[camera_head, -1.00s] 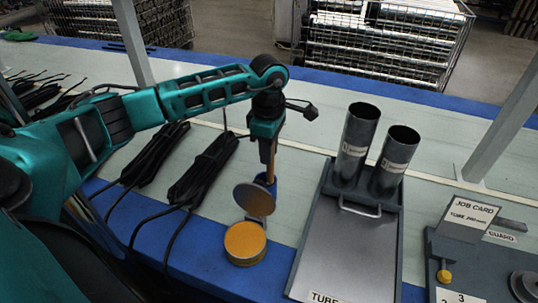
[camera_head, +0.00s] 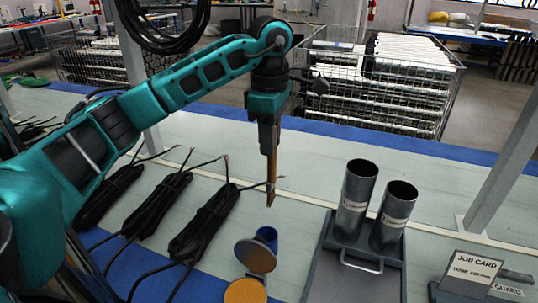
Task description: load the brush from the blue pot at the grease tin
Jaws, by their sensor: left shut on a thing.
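My left gripper (camera_head: 269,130) is shut on the wooden brush (camera_head: 271,175), which hangs upright, tip down, above the bench. The brush is clear of the blue pot (camera_head: 266,236), which stands on the bench below it. The grease tin (camera_head: 246,291) is open, with an orange-yellow fill, and is partly cut off by the bottom edge. A round grey lid (camera_head: 255,256) is tilted up between the tin and the pot and hides part of the pot. My right gripper is not in view.
A grey tray (camera_head: 350,277) with two upright dark tubes (camera_head: 356,198) stands to the right. A job card holder (camera_head: 469,276) is at the far right. Bundled black cables (camera_head: 205,222) lie left of the pot.

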